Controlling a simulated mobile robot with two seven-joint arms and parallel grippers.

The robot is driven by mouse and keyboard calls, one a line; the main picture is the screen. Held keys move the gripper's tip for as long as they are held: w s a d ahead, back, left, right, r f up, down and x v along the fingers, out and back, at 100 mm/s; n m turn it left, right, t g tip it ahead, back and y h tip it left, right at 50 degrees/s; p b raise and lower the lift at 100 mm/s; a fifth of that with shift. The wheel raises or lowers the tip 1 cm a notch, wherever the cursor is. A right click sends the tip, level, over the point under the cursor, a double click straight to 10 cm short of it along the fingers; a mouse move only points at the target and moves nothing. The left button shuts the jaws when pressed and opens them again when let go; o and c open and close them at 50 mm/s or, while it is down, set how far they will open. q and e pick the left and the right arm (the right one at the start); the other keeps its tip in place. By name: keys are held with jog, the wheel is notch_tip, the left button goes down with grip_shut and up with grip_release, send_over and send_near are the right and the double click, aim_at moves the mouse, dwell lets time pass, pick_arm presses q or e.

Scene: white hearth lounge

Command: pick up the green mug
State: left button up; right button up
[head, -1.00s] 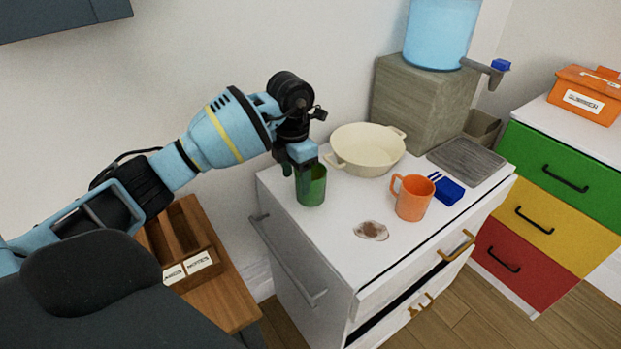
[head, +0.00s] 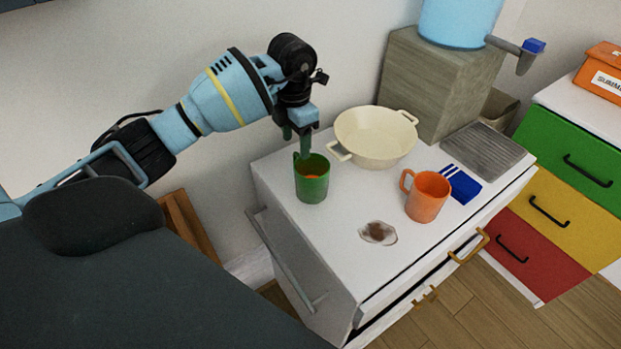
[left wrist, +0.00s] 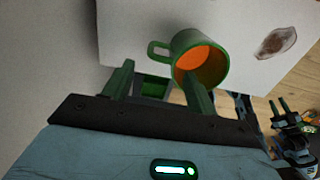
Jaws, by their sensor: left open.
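The green mug (head: 312,188) stands upright on the white cabinet top near its left end, with an orange inside. In the left wrist view the mug (left wrist: 212,42) shows its handle on the left. My left gripper (head: 303,152) is open and empty, at the mug's rear rim in the head view. In the left wrist view my left gripper (left wrist: 158,70) has its handle between the fingers in the picture, and the right finger overlaps the rim. Contact cannot be told. What looks like my right gripper (left wrist: 279,106) is small at the right edge there.
A cream pan (head: 375,138) stands behind and right of the mug. An orange mug (head: 427,198), a blue item (head: 462,186) and a brown stain (head: 378,233) are farther right on the cabinet (head: 335,245). A wooden block (head: 435,85) carries a blue water container (head: 460,22).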

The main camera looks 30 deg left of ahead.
aim_at(297, 152)
pick_arm(q)
jog(key=shift+w+a+f, duration=0.1)
jog(key=shift+w+f, duration=0.05)
jog(key=shift+f, duration=1.45)
jog(key=shift+w+f, duration=0.15)
jog(key=shift+f, duration=1.45)
jog(key=c, duration=1.2)
jog(key=shift+c, duration=0.2)
jog(key=shift+r, duration=0.1)
jog(key=shift+r, duration=0.5)
notch_tip(297, 152, up, 2)
jog(key=shift+r, duration=0.1)
jog(key=s+d+r, duration=0.1)
jog(key=s+d, duration=0.2)
jog(key=d, duration=1.2)
jog(key=shift+s+d+r+b, duration=0.2)
jog(key=shift+d+r+b, duration=0.15)
jog(key=shift+b, duration=0.1)
